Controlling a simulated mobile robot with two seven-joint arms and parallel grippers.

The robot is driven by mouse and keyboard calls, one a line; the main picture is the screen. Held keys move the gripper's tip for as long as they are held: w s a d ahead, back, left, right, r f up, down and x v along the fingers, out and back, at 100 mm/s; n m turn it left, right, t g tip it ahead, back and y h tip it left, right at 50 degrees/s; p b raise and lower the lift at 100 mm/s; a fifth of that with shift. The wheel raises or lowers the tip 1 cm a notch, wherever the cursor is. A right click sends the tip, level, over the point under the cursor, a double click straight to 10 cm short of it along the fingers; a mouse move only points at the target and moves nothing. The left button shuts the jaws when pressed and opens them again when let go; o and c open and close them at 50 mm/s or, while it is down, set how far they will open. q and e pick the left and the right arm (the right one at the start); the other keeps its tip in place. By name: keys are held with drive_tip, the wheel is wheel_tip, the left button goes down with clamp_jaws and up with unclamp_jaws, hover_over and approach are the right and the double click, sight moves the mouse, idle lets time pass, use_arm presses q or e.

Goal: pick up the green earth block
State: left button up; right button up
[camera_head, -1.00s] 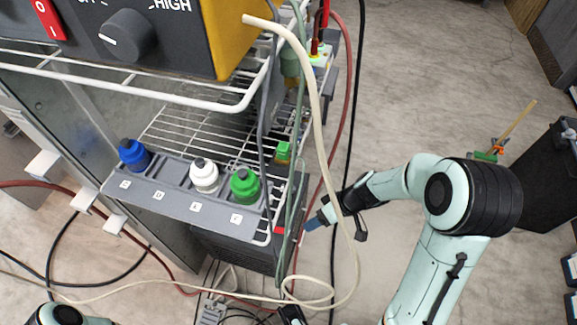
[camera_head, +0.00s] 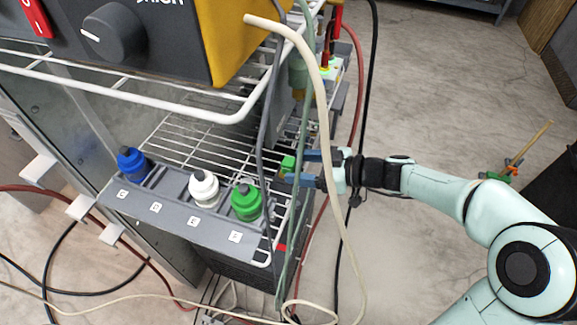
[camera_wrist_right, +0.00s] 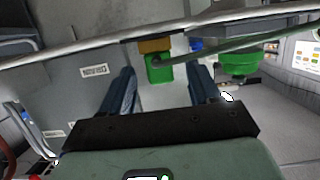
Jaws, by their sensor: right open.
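The green earth block (camera_head: 288,165) is a small bright green piece at the right end of the wire shelf, partly hidden by hanging cables. It also shows in the right wrist view (camera_wrist_right: 159,68), with a tan part beside it. My right gripper (camera_head: 298,168) is open, its two blue fingers reaching in from the right around the block's side. In the right wrist view the block lies between and just beyond the open fingertips (camera_wrist_right: 162,74). I cannot tell whether a finger touches it. My left gripper is not in view.
A cream hose (camera_head: 325,130) and cables hang before the shelf edge. Open floor lies to the right.

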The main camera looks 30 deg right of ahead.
sight(282, 165)
drive_tip(key=p+x, duration=0.1)
drive_tip(key=x, duration=0.4)
drive_tip(key=shift+w+a+f, duration=0.1)
drive_tip(key=c, duration=0.9)
